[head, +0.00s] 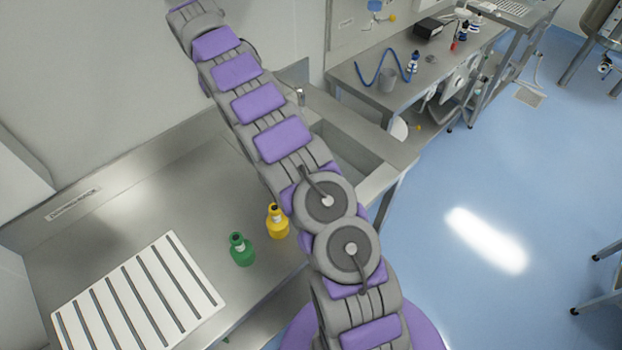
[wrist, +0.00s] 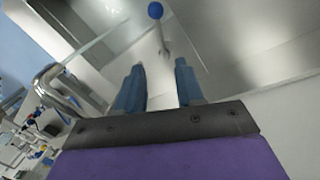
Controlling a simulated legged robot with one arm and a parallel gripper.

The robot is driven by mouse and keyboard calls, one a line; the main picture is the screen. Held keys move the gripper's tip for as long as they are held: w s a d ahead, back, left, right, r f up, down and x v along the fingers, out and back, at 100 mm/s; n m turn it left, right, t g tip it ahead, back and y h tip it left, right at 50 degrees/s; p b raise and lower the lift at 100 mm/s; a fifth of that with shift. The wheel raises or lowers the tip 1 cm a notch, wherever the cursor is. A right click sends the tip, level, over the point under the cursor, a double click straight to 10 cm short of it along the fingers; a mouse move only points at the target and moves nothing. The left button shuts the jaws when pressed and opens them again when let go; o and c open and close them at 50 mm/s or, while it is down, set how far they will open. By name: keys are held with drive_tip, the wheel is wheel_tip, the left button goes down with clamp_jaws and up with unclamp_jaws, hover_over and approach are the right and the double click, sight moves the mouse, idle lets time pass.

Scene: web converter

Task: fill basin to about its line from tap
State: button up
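A metal sink basin (head: 352,148) is set into the counter right of my arm in the head view, partly hidden by the arm. No fill line or water can be made out in it. A slim metal fitting (head: 300,97), perhaps the tap, stands at its back edge. In the wrist view a round blue knob (wrist: 155,10) on a pale stem lies beyond my gripper (wrist: 158,85). The two blue fingers are apart, with nothing between them. The knob is past the fingertips, not touched by them. My gripper is out of the head view; the arm runs off its top edge.
A green bottle (head: 242,249) and a yellow bottle (head: 277,221) stand on the counter left of my arm, near a white slatted rack (head: 140,292). A side bench (head: 360,72) holds a blue hose (head: 381,65) and a beaker (head: 387,80).

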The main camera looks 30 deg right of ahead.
drive_tip(key=shift+d+r, duration=0.1)
drive_tip(key=shift+s+d+t+y+p, duration=0.75)
drive_tip(key=shift+s+d+y, duration=1.15)
drive_tip(key=shift+d, duration=1.4)
drive_tip(key=shift+m, duration=0.4)
drive_tip(key=a+f, duration=0.1)
drive_tip(key=f, duration=0.4)
drive_tip(key=w+a+f+b, duration=0.1)
drive_tip(key=f, duration=0.5)
drive_tip(key=a+f, duration=0.1)
drive_tip(key=f, duration=0.5)
drive_tip(key=shift+w+a+b, duration=0.15)
drive_tip(key=shift+w+b, duration=0.1)
drive_tip(key=shift+b, duration=0.1)
drive_tip(key=shift+c, duration=0.4)
drive_tip(key=c, duration=0.6)
drive_tip(key=shift+f, duration=0.1)
clamp_jaws()
